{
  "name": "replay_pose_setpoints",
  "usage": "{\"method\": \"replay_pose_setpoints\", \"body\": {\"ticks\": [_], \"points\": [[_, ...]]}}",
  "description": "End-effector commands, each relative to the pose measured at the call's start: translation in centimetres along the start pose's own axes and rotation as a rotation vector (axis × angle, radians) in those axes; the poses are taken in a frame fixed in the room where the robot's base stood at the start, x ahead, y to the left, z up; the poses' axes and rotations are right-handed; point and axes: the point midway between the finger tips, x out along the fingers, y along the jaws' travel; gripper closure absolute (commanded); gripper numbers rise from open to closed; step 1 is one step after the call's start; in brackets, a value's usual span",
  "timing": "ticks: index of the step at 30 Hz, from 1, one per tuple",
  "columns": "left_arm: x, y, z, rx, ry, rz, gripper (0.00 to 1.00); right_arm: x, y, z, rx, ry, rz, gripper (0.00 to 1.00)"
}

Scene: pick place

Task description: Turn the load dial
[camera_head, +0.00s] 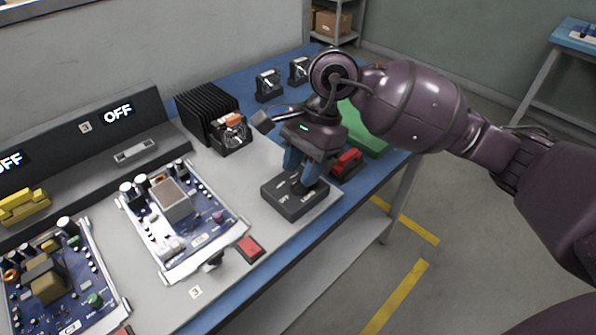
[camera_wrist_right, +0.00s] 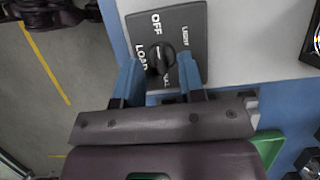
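The load dial is a black knob (camera_wrist_right: 160,60) on a dark grey box (camera_head: 290,203) at the bench's front edge. White lettering on the box includes OFF, LIGHT and LOAD. In the right wrist view a pale mark on the knob lies on its OFF side. My right gripper (camera_head: 304,174) points down over the box. Its two blue fingers (camera_wrist_right: 160,72) are apart, one on each side of the knob, with visible gaps to it. In the head view the fingers largely hide the knob. My left gripper is not in view.
A red switch (camera_head: 346,162) and a green item (camera_head: 362,130) lie just behind the gripper. A black finned heatsink block (camera_head: 207,110) stands to the left. Circuit boards in trays (camera_head: 186,212) fill the left. A flat red button (camera_head: 250,248) sits nearer the front edge.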

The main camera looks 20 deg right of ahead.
Motion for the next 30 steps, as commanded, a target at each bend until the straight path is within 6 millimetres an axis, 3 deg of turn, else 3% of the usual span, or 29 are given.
{"method": "replay_pose_setpoints", "body": {"ticks": [4, 14, 22, 30], "points": [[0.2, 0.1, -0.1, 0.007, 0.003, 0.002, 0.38, 1.2, 0.0, 0.0, 0.000, -0.002, 0.002, 0.64], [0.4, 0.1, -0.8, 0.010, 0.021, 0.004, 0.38, 1.3, 0.0, 0.1, -0.001, -0.001, -0.001, 0.64], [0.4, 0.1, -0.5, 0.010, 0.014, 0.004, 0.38, 1.3, 0.0, 0.1, 0.000, -0.001, 0.000, 1.00], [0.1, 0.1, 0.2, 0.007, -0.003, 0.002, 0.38, 1.3, 0.1, 0.1, 0.010, -0.001, -0.004, 1.00]]}}
